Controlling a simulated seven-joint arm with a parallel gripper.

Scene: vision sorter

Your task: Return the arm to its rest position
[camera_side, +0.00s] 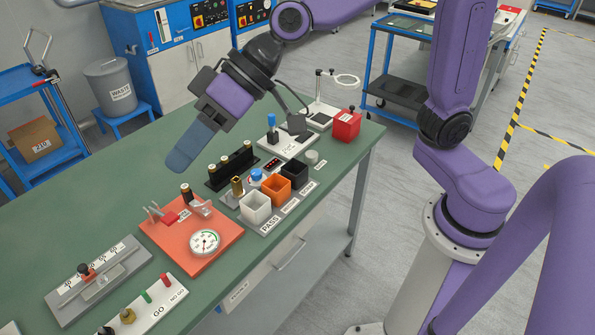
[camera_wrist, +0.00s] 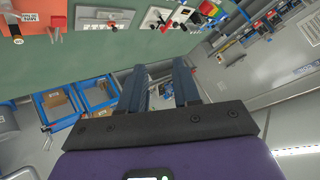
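My gripper (camera_side: 183,158) hangs tilted above the far left part of the green bench (camera_side: 110,207), with its blue fingers pointing down and left. In the side view one finger mostly hides the other. In the wrist view my gripper (camera_wrist: 158,70) shows two dark blue fingers standing apart, with nothing held between them. The fingers are clear of the bench and of the things on it, as far as the views show.
On the bench are an orange dial gauge fixture (camera_side: 180,257), a black rack (camera_side: 222,180), white (camera_side: 256,207), orange (camera_side: 276,189) and black (camera_side: 294,172) bins, a red box (camera_side: 346,125) and a grey slide gauge (camera_side: 110,282). A waste bin (camera_side: 112,82) stands behind.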

